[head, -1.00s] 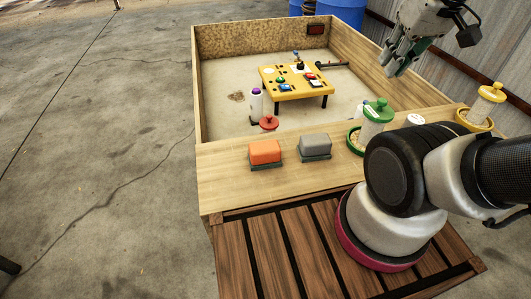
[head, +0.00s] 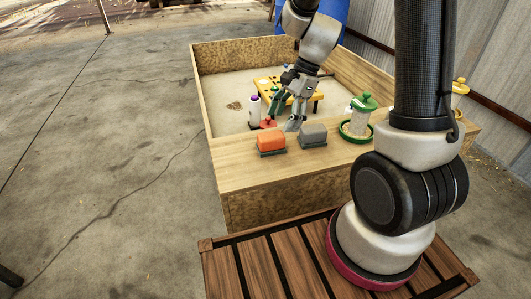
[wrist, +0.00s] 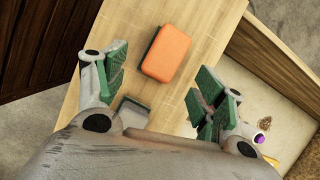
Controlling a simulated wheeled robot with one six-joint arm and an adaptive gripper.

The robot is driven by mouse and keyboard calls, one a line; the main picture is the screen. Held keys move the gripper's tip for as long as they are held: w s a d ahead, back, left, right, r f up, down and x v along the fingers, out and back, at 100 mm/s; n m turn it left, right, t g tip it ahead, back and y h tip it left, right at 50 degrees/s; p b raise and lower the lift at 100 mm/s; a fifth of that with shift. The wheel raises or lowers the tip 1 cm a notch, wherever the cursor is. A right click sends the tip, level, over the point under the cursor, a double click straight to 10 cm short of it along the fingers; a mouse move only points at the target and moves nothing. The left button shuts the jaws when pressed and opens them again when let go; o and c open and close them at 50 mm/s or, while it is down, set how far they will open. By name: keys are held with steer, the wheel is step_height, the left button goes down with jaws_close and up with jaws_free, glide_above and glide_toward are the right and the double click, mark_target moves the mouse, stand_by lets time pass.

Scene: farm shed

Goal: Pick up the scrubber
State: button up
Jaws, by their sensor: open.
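Two scrubber-like blocks sit on the wooden ledge (head: 240,174): an orange one with a dark green underside (head: 271,142) and a grey one (head: 313,134) to its right. The frames do not show which is the scrubber. My gripper (head: 284,114) is open and empty, above the ledge near both blocks. In the wrist view the orange block (wrist: 166,54) lies ahead of and between the spread green-padded fingers (wrist: 160,88), apart from them. The grey block (wrist: 133,113) shows there near the left finger, partly hidden by my gripper.
Behind the ledge is a walled pen with a yellow table (head: 268,86), a white bottle with a purple cap (head: 254,110) and a red item (head: 269,124). A green-topped feeder (head: 358,122) stands right of the grey block. The ledge's left end is clear.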

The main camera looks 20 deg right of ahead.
mark_target(272, 135)
steer(key=shift+w+a+r+m, duration=0.1)
steer(key=shift+w+a+m, duration=0.15)
steer(key=shift+m, duration=0.55)
steer(key=shift+w+m, duration=0.1)
steer(key=shift+m, duration=0.3)
steer(key=shift+f, duration=0.25)
steer(key=x, duration=0.7)
steer(key=shift+a+f, duration=0.1)
steer(key=shift+a, duration=0.2)
steer(key=shift+c, duration=0.4)
steer(key=c, duration=1.1)
